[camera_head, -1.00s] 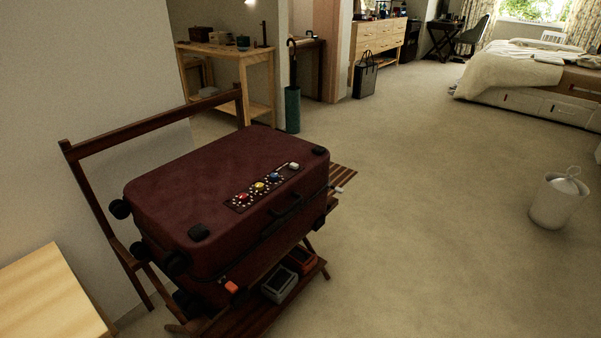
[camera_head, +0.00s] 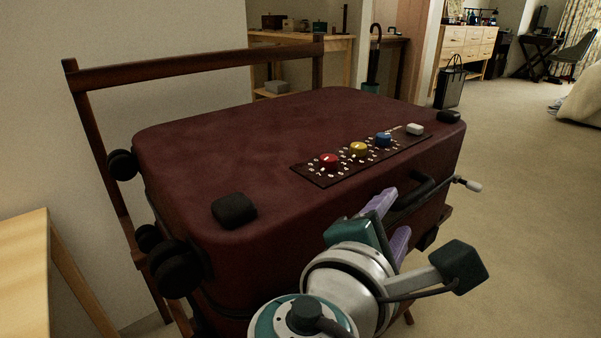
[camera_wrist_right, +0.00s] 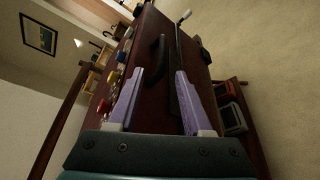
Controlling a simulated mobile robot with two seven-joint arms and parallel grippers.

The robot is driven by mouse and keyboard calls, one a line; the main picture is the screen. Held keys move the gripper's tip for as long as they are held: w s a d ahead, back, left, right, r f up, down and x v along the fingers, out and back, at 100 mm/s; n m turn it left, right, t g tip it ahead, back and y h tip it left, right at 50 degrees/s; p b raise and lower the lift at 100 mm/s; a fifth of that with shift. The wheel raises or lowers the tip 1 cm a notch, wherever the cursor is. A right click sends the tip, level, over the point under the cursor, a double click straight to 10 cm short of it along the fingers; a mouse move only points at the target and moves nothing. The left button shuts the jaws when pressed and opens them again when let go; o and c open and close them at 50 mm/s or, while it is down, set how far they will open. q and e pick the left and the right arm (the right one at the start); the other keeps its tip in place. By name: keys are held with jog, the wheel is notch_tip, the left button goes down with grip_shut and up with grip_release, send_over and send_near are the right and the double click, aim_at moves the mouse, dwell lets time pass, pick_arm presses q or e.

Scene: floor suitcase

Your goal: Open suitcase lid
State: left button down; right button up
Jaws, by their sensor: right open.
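The dark red suitcase (camera_head: 240,135) lies flat and shut on a wooden rack. Its top carries a panel (camera_head: 320,178) with red, yellow and blue knobs and a white switch. A black handle (camera_head: 408,196) is on its front side; the handle also shows in the right wrist view (camera_wrist_right: 157,60). My right gripper (camera_head: 392,220) is in front of the suitcase's front side, near the handle. In the right wrist view its two purple fingers (camera_wrist_right: 155,92) are apart, with the handle ahead of and between them, and nothing is gripped. My left gripper is not in view.
The wooden rack (camera_head: 190,68) has a back rail behind the suitcase. A light wood table (camera_head: 25,265) stands at the left. A rod with a pale tip (camera_head: 467,184) juts from the suitcase's front right. Open carpet (camera_head: 510,180) lies to the right.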

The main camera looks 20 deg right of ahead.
aim_at(410, 202)
jog(key=b+x, duration=0.1)
jog(key=x, duration=0.3)
jog(key=b+x, duration=0.1)
jog(key=x, duration=0.3)
jog(key=shift+s+d+f, duration=0.1)
jog(key=shift+s+d, duration=0.1)
jog(key=shift+d, duration=0.1)
jog(key=shift+w+d, duration=0.35)
jog(key=shift+d, duration=0.05)
jog(key=c, duration=0.8)
